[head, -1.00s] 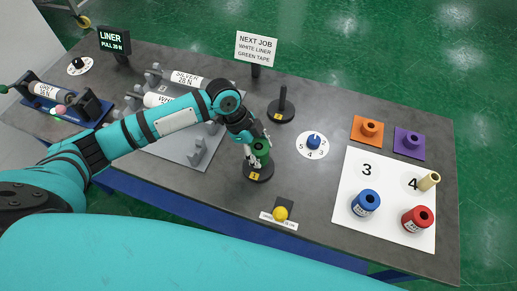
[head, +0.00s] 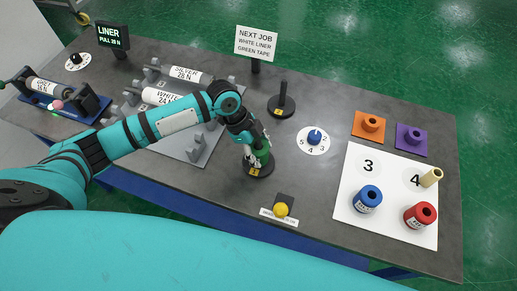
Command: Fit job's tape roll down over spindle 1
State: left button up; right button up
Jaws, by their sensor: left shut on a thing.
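The sign (head: 256,42) reads "NEXT JOB, WHITE LINER, GREEN TAPE". The green tape roll (head: 262,157) is in my left gripper (head: 256,148), which is shut on it. The roll is upright, low over the round black base of a spindle (head: 266,170) with a yellow label; the label's number is too small to read surely. The post of this spindle is hidden by roll and gripper, so I cannot tell how far the roll is around it. Another black spindle (head: 283,98), with its own yellow label, stands bare farther back. My right gripper is not in view.
A white sheet (head: 345,215) at right bears a blue roll (head: 368,198), a red roll (head: 420,215) and a beige core (head: 430,177). Orange (head: 370,124) and purple (head: 411,140) pieces stand behind. A numbered dial (head: 314,137) and yellow button (head: 281,209) are near the gripper.

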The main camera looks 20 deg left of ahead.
pick_arm(q)
jog(key=shift+f+b, duration=0.45)
jog(key=shift+f, duration=0.4)
jog(key=o, duration=1.4)
jog(key=v, duration=1.2)
jog(key=shift+s, duration=0.15)
